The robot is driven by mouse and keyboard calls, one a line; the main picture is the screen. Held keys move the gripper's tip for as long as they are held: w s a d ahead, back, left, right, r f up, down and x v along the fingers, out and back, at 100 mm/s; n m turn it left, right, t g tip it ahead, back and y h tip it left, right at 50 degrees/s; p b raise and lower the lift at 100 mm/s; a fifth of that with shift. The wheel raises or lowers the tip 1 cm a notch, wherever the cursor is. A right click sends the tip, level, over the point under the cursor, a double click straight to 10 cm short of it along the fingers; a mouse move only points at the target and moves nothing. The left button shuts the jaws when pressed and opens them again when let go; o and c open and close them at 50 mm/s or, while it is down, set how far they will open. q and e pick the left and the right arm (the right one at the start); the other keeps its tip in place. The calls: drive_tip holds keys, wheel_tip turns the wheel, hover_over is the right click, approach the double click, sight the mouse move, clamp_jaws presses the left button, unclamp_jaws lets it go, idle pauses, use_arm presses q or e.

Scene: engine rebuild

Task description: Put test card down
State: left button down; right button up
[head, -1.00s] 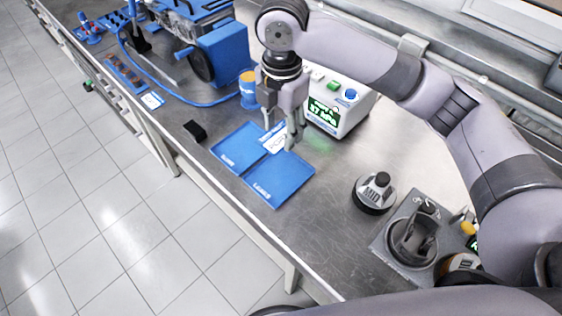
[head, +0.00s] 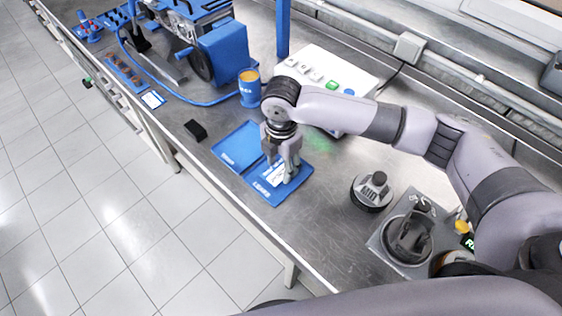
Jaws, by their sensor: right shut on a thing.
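My right gripper (head: 284,177) points down over the right blue mat (head: 297,188), the one with white lettering near its front. It is shut on the white test card (head: 276,172), which sits low over this mat. The fingers hide part of the card, and I cannot tell whether it touches the mat. A second blue mat (head: 236,146) lies against it on the left, with nothing on it. My left gripper is not in view.
A white tester box (head: 325,72) stands behind the arm. A blue can (head: 249,88) is behind the mats and a small black block (head: 195,130) left of them. A round MID part (head: 371,192) and a grey fixture (head: 405,240) stand to the right. Bench front is clear.

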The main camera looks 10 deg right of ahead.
sight(281, 170)
drive_tip(key=shift+f, duration=0.6)
drive_tip(key=o, duration=0.7)
drive_tip(key=shift+r, duration=0.15)
wheel_tip(281, 170, up, 13)
drive_tip(key=shift+b, duration=1.15)
